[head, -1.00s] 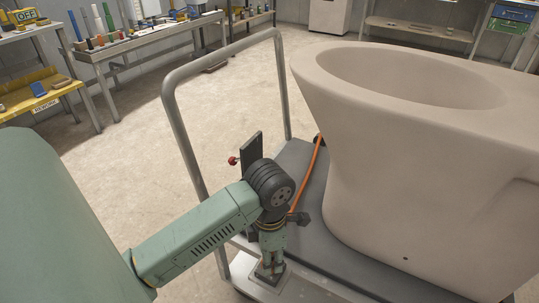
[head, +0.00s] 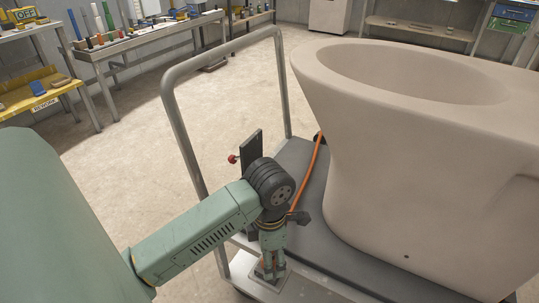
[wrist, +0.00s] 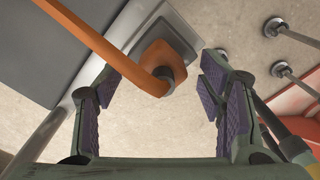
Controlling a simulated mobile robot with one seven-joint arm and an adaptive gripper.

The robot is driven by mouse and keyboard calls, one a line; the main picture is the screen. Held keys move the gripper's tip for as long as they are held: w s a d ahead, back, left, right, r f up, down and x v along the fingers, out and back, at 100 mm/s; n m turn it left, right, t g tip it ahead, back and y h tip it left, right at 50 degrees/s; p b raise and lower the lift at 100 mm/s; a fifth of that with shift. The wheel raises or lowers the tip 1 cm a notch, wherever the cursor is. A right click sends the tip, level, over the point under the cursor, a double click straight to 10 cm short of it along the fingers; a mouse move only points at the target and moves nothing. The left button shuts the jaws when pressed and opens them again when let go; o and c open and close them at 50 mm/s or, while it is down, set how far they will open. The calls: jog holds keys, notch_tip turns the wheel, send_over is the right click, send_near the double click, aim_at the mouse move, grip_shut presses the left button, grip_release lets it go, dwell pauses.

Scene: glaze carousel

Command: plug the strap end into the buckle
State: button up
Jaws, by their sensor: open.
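The orange strap (head: 307,178) runs down the side of the pale basin onto the cart. In the wrist view the strap (wrist: 90,35) comes in from the top left and curves to a dark grey end (wrist: 166,78). This end lies at an orange block (wrist: 172,55), which looks like the buckle, on a grey plate. I cannot tell whether the end is inside the block or only against it. My gripper (wrist: 160,82) is open, its purple-padded fingers on either side of the strap end with clear gaps. In the head view my gripper (head: 269,266) points down over the cart's near edge.
The large basin (head: 420,150) fills the right of the cart deck (head: 310,238). The cart's tubular handle (head: 186,140) and a dark upright plate (head: 250,155) with a red knob (head: 233,159) stand close to my arm. Open floor (head: 130,150) lies to the left.

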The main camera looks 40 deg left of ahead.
notch_tip(320, 180, up, 12)
dwell(0.6)
jog(key=shift+d, duration=0.1)
dwell(0.4)
